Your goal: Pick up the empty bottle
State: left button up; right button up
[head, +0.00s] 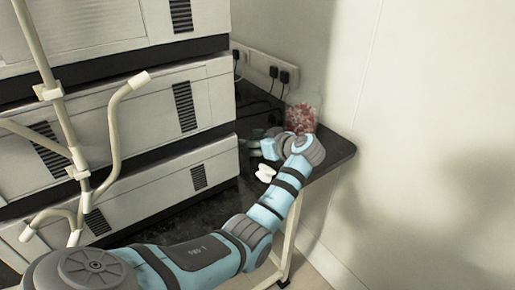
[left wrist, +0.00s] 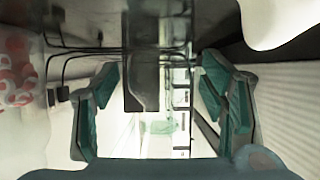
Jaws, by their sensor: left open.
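My left gripper (head: 258,143) reaches over the dark bench top at the right of the stacked units. In the left wrist view its two teal-lined fingers (left wrist: 162,112) stand wide apart. I cannot clearly make out an empty bottle in either view. Pale, see-through shapes show between the fingers, but I cannot tell whether they are a bottle. A clear container with red and white contents (head: 301,117) stands just behind my wrist. It shows blurred at the left of the left wrist view (left wrist: 17,75). My right gripper is not in view.
A small white object (head: 265,173) lies on the dark bench (head: 335,152) beside my wrist. Tall stacked white units (head: 150,110) close off the left side. Black plugs and cables (head: 284,77) hang from a wall socket strip behind. The wall is close on the right.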

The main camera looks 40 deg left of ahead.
pick_arm(q)
jog(key=c, duration=1.3)
jog(key=shift+r, duration=0.1)
